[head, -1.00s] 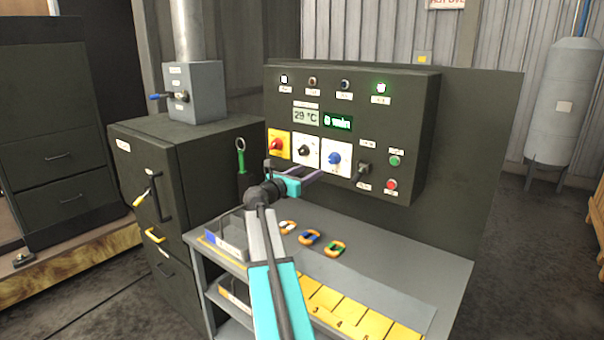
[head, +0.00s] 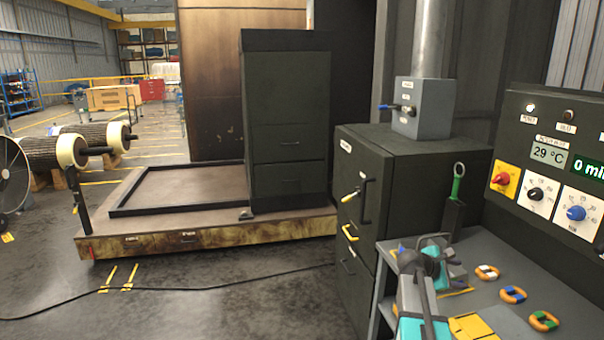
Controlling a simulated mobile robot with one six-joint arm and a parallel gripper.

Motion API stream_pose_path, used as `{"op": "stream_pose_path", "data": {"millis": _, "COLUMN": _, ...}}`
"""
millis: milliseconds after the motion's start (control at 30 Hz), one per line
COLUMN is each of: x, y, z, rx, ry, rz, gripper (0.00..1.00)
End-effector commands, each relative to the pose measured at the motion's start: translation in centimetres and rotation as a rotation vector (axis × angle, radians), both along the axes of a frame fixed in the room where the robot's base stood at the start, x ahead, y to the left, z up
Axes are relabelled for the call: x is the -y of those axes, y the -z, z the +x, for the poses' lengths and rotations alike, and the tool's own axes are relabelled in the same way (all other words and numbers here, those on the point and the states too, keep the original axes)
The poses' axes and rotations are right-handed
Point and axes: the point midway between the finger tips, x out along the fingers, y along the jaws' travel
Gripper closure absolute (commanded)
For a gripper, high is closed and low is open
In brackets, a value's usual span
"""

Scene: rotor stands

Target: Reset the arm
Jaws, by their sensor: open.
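My arm reaches up from the bottom right of the head view, over the near end of the grey bench. My gripper (head: 446,264) is at the end of the folded arm, with teal and dark parts showing above the bench's left end. It is open, with nothing seen between its fingers. The fingers are small and partly hidden by the wrist.
The grey bench (head: 490,308) carries several coloured rings beside a control panel (head: 545,150). A dark cabinet (head: 385,190) stands close left of my arm. A low platform (head: 200,235) lies further left. A black cable (head: 200,289) crosses the open floor.

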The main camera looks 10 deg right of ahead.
Motion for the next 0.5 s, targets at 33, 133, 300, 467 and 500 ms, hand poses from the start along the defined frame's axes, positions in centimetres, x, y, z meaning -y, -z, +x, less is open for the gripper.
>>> {"op": "stream_pose_path", "data": {"millis": 33, "x": -2.2, "y": 1.8, "z": 0.3, "rx": 0.040, "ry": 0.009, "rz": 0.051, "gripper": 0.49}}
{"op": "stream_pose_path", "data": {"millis": 133, "x": -5.9, "y": 5.1, "z": 0.8, "rx": 0.120, "ry": 0.042, "rz": 0.156, "gripper": 0.49}}
{"op": "stream_pose_path", "data": {"millis": 300, "x": -12.6, "y": 10.3, "z": 1.1, "rx": 0.236, "ry": 0.118, "rz": 0.332, "gripper": 0.49}}
{"op": "stream_pose_path", "data": {"millis": 467, "x": -19.3, "y": 14.8, "z": 0.7, "rx": 0.320, "ry": 0.214, "rz": 0.497, "gripper": 0.49}}
{"op": "stream_pose_path", "data": {"millis": 500, "x": -21.0, "y": 15.8, "z": 0.5, "rx": 0.336, "ry": 0.241, "rz": 0.537, "gripper": 0.49}}
